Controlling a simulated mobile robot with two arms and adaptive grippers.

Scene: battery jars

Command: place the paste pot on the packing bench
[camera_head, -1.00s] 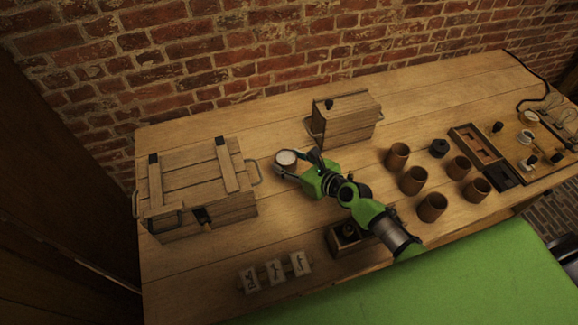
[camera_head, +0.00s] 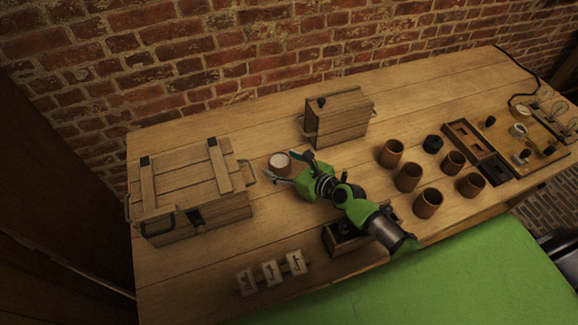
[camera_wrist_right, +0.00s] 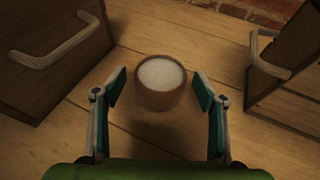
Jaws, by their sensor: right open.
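The paste pot (camera_head: 280,163), a small brown pot with a pale top, stands upright on the wooden packing bench (camera_head: 280,220) between the large crate and the smaller wooden box. It also shows in the right wrist view (camera_wrist_right: 160,82), just beyond and between the fingertips. My right gripper (camera_head: 289,168) is open, its fingers spread to either side of the near side of the pot. In the right wrist view the right gripper (camera_wrist_right: 162,100) shows a gap between each finger and the pot. My left gripper is not in view.
A large wooden crate (camera_head: 185,190) stands left of the pot, and a smaller wooden box (camera_head: 338,117) behind right. Several brown cups (camera_head: 408,177) stand to the right. Marked tiles (camera_head: 270,272) lie at the front. A small dark-topped box (camera_head: 343,240) sits beneath my right arm.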

